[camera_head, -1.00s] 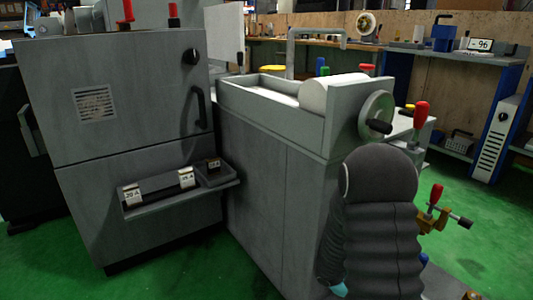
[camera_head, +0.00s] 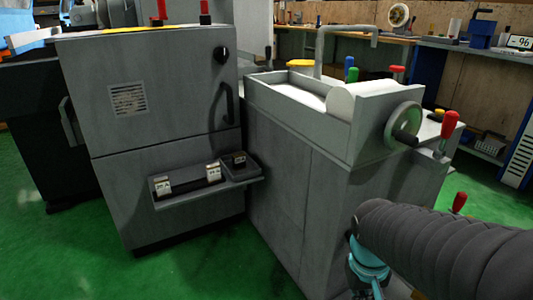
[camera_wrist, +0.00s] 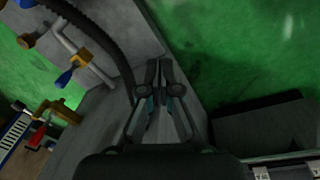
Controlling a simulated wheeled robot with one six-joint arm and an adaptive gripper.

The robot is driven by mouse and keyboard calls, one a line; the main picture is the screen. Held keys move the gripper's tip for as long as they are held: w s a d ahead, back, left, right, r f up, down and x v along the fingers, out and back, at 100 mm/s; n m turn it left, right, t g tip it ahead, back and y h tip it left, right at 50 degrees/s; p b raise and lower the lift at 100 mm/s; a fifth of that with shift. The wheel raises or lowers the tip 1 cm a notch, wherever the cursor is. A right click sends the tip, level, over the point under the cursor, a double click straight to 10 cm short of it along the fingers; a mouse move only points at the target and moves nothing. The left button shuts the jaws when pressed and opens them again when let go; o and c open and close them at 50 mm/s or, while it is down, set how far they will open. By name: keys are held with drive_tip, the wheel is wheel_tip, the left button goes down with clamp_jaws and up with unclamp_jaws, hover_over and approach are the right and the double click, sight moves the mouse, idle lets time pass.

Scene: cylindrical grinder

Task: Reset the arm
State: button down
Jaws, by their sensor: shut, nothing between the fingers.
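My gripper (camera_wrist: 158,75) shows in the wrist view with its two dark fingers together and nothing between them. It points along the grey side of the machine, with green floor beyond the tips. In the head view my arm, in a dark ribbed sleeve with a teal joint, reaches in from the lower right in front of the grinder (camera_head: 300,190). I cannot make out the fingers there.
A grey cabinet (camera_head: 150,120) stands at the left, with a small shelf (camera_head: 205,192) holding labelled blocks. The grinder has a handwheel (camera_head: 403,124) and a red-knobbed lever (camera_head: 449,124). Clamps with a blue handle (camera_wrist: 65,77) and a red handle (camera_wrist: 37,135) show in the wrist view. Green floor lies open at front left.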

drive_tip(key=s+a+r+t+p, duration=0.1)
drive_tip(key=s+r+t, duration=0.1)
drive_tip(key=r, duration=0.5)
drive_tip(key=s+a+r+t+y+p, duration=0.1)
drive_tip(key=a+r+t+p, duration=0.1)
drive_tip(key=r, duration=0.4)
drive_tip(key=shift+s+a+r+t, duration=0.25)
drive_tip(key=shift+s+r+t, duration=0.15)
drive_tip(key=shift+t, duration=0.1)
drive_tip(key=shift+a, duration=0.1)
